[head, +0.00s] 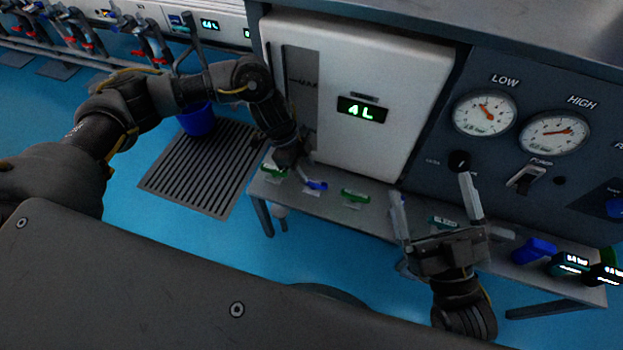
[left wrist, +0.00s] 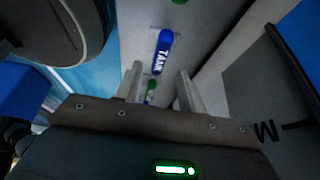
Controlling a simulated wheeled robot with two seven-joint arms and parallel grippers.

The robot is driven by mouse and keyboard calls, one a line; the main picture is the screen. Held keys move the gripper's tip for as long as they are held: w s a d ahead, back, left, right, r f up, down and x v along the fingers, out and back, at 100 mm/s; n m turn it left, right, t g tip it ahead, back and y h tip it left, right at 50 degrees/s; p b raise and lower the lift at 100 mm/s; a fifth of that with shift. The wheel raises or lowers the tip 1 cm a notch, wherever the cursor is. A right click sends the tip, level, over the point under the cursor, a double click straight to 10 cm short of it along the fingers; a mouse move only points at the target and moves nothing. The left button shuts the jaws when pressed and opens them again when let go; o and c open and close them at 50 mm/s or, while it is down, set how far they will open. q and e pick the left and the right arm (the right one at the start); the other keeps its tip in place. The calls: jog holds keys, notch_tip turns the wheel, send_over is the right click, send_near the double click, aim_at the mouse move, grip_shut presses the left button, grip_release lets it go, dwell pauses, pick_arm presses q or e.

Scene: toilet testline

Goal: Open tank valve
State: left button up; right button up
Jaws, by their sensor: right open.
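The blue valve handle labelled TANK (left wrist: 162,50) shows in the left wrist view, beyond the fingertips and roughly in line with the gap between them. In the head view a blue handle (head: 315,185) lies on the grey shelf below the white tank box. My left gripper (head: 298,166) is right beside it, partly hidden by its own wrist. In the left wrist view my left gripper (left wrist: 160,82) has its two fingers apart with nothing held. My right gripper (head: 432,195) is open and empty above the shelf, in front of the panel.
Green handles (head: 355,196) sit along the shelf (head: 385,208), with another blue handle (head: 535,250) at the right. The white box (head: 345,90) reads 4 L. Two gauges (head: 485,114) are on the panel. A blue bucket (head: 197,122) and a floor grate (head: 200,170) are at the left.

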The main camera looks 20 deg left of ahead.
aim_at(313, 181)
pick_arm(q)
jog(key=b+x, duration=0.1)
jog(key=x, duration=0.3)
jog(key=shift+d+f, duration=0.15)
jog(key=shift+f, duration=0.25)
pick_arm(e)
jog(key=d+r+t, duration=0.2)
jog(key=t, duration=0.1)
jog(key=shift+s+r+m, duration=0.15)
jog(key=shift+s+m, duration=0.15)
pick_arm(q)
grip_shut()
